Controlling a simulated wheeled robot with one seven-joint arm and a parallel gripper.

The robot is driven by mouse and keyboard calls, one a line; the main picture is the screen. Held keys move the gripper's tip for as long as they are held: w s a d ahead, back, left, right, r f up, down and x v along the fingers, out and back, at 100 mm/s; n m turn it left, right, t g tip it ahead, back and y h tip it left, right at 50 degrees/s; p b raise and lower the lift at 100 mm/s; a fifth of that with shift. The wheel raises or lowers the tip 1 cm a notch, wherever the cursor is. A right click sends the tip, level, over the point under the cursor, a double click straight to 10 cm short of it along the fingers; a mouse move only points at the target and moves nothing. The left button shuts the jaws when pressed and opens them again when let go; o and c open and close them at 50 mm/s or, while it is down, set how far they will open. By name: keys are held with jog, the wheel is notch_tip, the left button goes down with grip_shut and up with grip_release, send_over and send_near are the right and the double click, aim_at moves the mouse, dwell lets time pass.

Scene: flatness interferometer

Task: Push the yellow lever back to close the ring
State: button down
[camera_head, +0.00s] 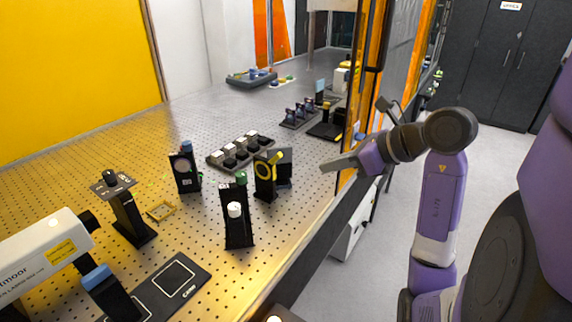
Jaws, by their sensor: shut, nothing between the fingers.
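The yellow lever (277,157) is a small yellow piece at the upper right of a yellow ring (264,170). The ring sits on the face of a black upright mount (266,184) near the right side of the perforated table. Whether the ring is open or closed is too small to tell. My gripper (325,166) is at the table's right edge, to the right of the mount and apart from it. Its fingers are together and empty, pointing left toward the mount. A dark plate stands just behind the mount's right side.
Another mount (185,170) stands to the left, and a tray of several small blocks (216,166) lies behind. An orange panel (374,70) rises near my arm. The table (190,240) has bare room between mounts.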

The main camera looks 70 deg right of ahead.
dwell(0.3)
jog(key=p, duration=0.3)
send_near(275, 159)
jog(key=w+d+f, duration=0.1)
jog(key=w+f, duration=0.2)
jog(key=f, duration=0.2)
jog(key=shift+w+d, duration=0.2)
jog(key=shift+w, duration=0.1)
jog(key=shift+d, duration=0.15)
